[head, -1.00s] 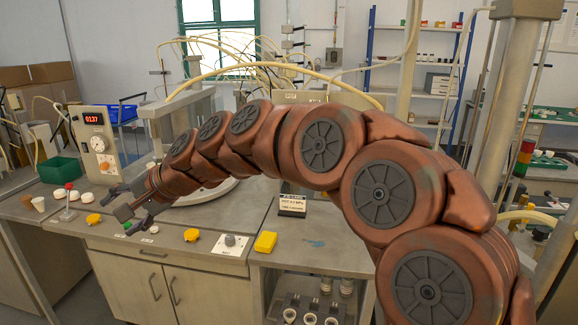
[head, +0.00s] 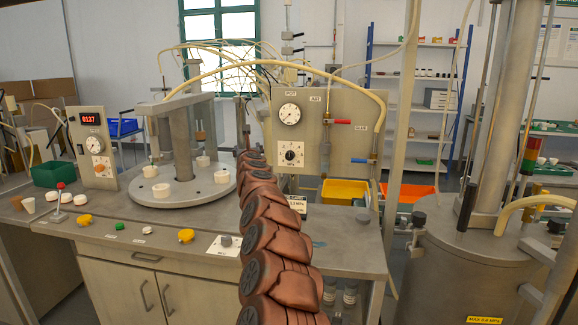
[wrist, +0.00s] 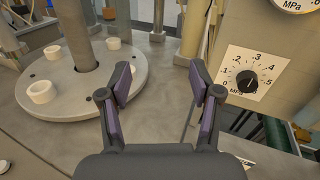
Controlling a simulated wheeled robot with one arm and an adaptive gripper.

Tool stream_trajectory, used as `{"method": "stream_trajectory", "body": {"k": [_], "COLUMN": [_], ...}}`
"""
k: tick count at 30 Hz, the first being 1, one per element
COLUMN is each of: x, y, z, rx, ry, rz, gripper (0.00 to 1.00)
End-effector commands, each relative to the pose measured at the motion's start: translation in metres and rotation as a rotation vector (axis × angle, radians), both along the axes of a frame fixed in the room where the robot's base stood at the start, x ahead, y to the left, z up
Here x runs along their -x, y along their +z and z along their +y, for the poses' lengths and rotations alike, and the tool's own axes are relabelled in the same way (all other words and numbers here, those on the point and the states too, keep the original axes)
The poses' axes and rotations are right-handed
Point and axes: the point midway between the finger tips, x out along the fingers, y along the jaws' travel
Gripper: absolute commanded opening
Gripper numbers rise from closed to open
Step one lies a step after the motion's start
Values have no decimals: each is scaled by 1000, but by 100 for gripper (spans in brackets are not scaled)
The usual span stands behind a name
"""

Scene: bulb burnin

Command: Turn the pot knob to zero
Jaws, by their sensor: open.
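The pot knob (head: 290,154) is a black round knob on a white square plate, under a round gauge (head: 289,114) and a sign reading POT on the grey panel. In the wrist view the knob (wrist: 247,81) is at the right, on a plate marked 0 to .5 MPa. Its mark seems to point up, near the middle of the scale; the exact value is hard to read. My gripper (wrist: 163,88) is open and empty, left of the knob and apart from it. In the head view my arm hides the gripper's fingers.
A round turntable (head: 182,186) with white cups stands left of my arm. On the panel are a red valve handle (head: 337,122) and a blue one (head: 360,160). A yellow bin (head: 345,192) and an orange bin (head: 408,191) lie below. A metal tank stands right.

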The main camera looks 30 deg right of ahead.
Motion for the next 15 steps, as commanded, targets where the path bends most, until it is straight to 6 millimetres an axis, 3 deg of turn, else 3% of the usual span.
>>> {"method": "stream_trajectory", "body": {"k": [1, 3, 6, 9, 15], "x": [3, 12, 24, 35, 44], "y": [-21, -33, -48, -56, -61], "z": [-23, -54, -85, -107, -122], "rx": [-45, -110, -178, -224, -256], "ry": [-70, -159, -258, -324, -373], "rz": [-16, -50, -90, -126, -152], "gripper": [64, 64, 64, 64, 64]}}
